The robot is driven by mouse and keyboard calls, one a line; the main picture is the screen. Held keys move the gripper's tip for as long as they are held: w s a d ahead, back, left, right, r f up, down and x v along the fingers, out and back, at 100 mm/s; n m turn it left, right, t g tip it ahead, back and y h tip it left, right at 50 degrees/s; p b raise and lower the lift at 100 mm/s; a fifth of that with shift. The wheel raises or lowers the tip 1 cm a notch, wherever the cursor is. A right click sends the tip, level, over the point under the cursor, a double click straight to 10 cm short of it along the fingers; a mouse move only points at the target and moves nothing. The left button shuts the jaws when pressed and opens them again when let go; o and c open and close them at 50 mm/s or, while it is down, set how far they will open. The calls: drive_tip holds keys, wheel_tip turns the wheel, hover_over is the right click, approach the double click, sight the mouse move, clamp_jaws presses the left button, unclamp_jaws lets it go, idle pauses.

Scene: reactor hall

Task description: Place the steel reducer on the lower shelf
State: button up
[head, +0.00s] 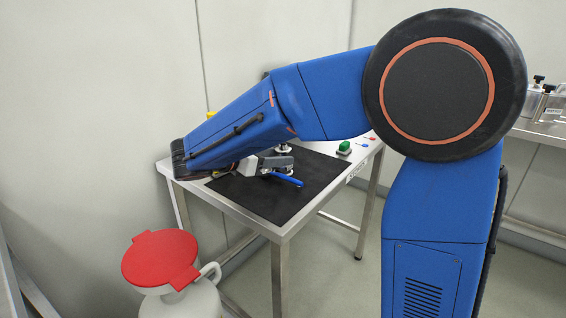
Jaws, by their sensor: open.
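My gripper (280,163) is low over the black mat on the steel table, at the end of my blue arm. It is open, and its fingertips are small and hard to make out. A small shiny metal piece (283,149) stands on the mat just behind the fingers; it may be the steel reducer, but it is partly hidden. I cannot tell whether the fingers touch it. A blue elongated thing (287,180) is just in front of the fingers. No lower shelf can be clearly identified in the head view.
A white can with a red lid (160,257) stands at the front left. A bench (545,131) with bottles (534,97) is at the right. White walls stand behind.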

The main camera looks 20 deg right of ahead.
drive_tip(key=shift+x, duration=3.55)
drive_tip(key=shift+w, duration=0.15)
clamp_jaws()
